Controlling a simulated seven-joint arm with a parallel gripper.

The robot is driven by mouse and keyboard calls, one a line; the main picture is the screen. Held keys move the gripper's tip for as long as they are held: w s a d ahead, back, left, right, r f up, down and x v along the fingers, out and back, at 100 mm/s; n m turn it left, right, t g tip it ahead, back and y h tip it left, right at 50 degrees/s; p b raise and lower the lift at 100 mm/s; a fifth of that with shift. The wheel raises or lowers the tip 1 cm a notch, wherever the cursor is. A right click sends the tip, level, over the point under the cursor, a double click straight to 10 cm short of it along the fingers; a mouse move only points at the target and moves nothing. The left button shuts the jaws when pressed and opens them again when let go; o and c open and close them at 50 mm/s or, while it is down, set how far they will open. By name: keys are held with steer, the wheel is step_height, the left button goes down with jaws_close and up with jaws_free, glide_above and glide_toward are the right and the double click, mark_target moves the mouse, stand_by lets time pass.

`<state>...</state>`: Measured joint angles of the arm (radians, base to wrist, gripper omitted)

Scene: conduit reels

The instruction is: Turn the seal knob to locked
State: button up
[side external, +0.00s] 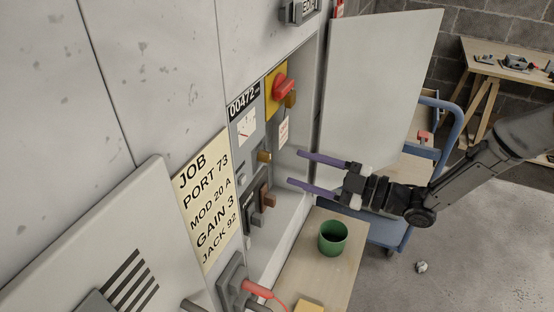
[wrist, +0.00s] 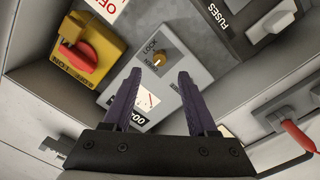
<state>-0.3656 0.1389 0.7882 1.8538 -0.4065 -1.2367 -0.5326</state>
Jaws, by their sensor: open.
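The seal knob is a small brass knob (wrist: 159,60) on a grey panel, with the word LOCK printed beside it in the wrist view. Which mark it points at is too small to tell. It shows in the side view as a brass knob (side external: 264,157) inside the open cabinet. My gripper (side external: 295,167) has two purple fingers, spread apart and empty. They point into the cabinet, to the right of the knob and apart from it. In the wrist view my gripper (wrist: 158,73) has the knob just beyond and between its fingertips.
A red rotary switch (wrist: 75,56) on a yellow plate sits beside the knob panel. A meter (side external: 246,127) is on the same panel. The open cabinet door (side external: 378,85) stands to the right. A green cup (side external: 333,238) stands on a wooden surface (side external: 297,262) below. A red plug (side external: 258,290) sits low.

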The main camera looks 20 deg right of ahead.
mark_target(270, 158)
steer(key=shift+x, duration=3.2)
jaws_close()
